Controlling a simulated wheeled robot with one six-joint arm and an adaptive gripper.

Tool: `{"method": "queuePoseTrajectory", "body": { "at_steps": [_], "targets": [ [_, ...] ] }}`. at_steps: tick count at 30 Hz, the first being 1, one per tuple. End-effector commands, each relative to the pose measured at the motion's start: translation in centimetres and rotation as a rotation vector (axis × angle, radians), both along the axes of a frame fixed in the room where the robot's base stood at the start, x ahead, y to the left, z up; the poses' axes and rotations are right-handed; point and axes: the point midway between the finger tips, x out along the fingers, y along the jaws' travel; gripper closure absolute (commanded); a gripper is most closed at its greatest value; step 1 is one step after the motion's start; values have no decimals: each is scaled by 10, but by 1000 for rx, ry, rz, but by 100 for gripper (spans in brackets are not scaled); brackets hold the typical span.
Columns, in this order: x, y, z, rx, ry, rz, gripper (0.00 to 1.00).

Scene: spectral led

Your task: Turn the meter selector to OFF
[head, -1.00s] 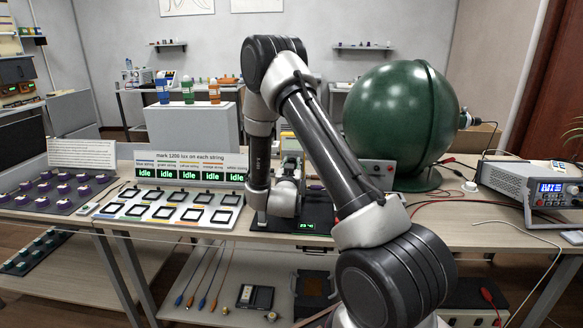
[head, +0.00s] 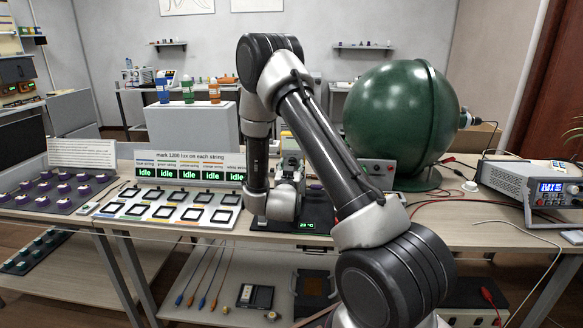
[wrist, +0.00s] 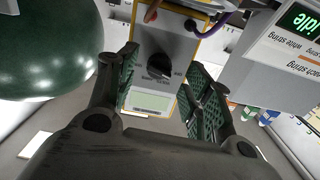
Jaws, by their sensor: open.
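The meter (wrist: 177,47) is a grey box with a yellow border, seen upside down in the wrist view. Its black round selector knob (wrist: 158,66) has a light pointer mark, and the small labels around it are too blurred to read. Below the knob is a pale greenish display (wrist: 152,102). My gripper (wrist: 160,74) is open, with one green-padded finger left of the knob and one right of it, apart from it. In the head view only a yellow edge of what seems to be the meter (head: 291,141) shows behind my arm, which hides the fingers.
A large green sphere (head: 400,118) stands right of the meter. A sign panel (head: 195,161) with green "Idle" displays stands to the left, behind square pads (head: 170,205). Red and purple leads (wrist: 226,20) plug into the meter. A power supply (head: 530,185) sits far right.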

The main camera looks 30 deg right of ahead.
Motion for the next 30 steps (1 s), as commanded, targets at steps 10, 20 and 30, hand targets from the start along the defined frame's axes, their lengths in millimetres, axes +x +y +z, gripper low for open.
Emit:
{"method": "queuePoseTrajectory", "body": {
  "at_steps": [10,20,30],
  "targets": [
    [-62,44,0,-1,3,4,50],
    [-84,57,0,1,1,1,50],
    [-84,56,0,1,1,1,50]
  ]
}}
